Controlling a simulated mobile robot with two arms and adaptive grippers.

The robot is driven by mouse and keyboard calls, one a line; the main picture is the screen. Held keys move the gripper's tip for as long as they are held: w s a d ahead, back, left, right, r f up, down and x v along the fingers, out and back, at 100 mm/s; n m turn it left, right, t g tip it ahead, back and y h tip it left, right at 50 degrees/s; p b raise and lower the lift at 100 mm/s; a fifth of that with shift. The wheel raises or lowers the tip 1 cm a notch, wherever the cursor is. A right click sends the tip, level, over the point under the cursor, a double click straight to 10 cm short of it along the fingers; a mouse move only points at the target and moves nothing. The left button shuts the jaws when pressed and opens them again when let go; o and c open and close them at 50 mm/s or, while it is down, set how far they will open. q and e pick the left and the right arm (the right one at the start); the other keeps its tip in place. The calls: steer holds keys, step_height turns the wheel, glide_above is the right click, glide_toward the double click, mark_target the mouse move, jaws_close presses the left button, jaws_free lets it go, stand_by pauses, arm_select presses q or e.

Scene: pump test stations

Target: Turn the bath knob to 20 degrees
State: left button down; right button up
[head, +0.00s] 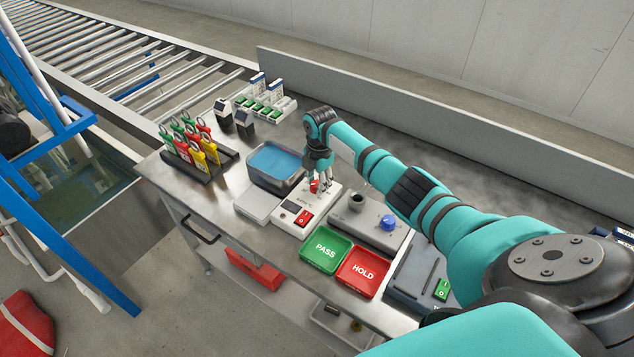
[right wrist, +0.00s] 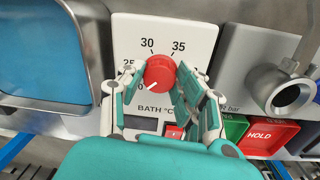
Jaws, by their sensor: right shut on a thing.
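The red bath knob (right wrist: 160,72) sits on a white panel marked "BATH °C" (right wrist: 205,32), which also shows in the head view (head: 291,224). Around the knob I read 30 and 35; 25 is partly covered. The knob's white pointer line aims to the lower left, at a partly hidden number ending in 0. My right gripper (head: 319,184) comes down from above and is shut on the knob, with one finger on each side in the right wrist view. My left gripper is not in view.
The blue water bath (head: 275,160) stands left of the panel. A grey unit with a blue knob (head: 388,223) stands right. A green PASS tray (head: 326,250) and red HOLD tray (head: 362,272) lie in front. A rack of coloured tags (head: 195,160) is at the left.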

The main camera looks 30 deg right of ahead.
steer(key=shift+w+r, duration=0.1)
steer(key=shift+r, duration=0.05)
steer(key=o, duration=1.1)
steer(key=shift+o, duration=0.2)
step_height(320, 180, up, 12)
steer(key=shift+s, duration=0.35)
steer(key=shift+d, duration=0.1)
